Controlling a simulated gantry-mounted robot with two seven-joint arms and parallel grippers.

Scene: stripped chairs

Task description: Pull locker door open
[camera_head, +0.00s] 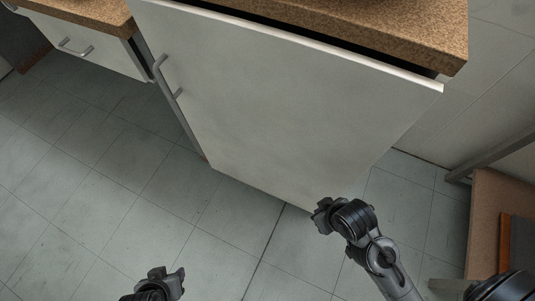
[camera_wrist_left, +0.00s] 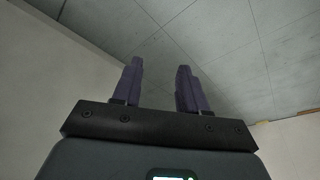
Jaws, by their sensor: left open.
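The locker door (camera_head: 290,105) is a large pale panel under a brown speckled countertop (camera_head: 400,28) in the head view. Its metal bar handle (camera_head: 160,70) is near its left edge. A dark gap shows between the door's top edge and the countertop; I cannot tell whether the door stands ajar. My left gripper (camera_head: 176,279) is low in the picture, well below the handle and apart from it. Its two fingers (camera_wrist_left: 158,85) are spread and empty in the left wrist view. My right gripper (camera_head: 322,215) is by the door's lower edge; its jaws are unclear, and I cannot tell whether it touches the door.
A drawer front with a metal handle (camera_head: 75,48) is at the upper left. A brown wooden piece of furniture (camera_head: 490,215) stands at the right edge. The tiled floor (camera_head: 110,190) is clear at the left and below the door.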

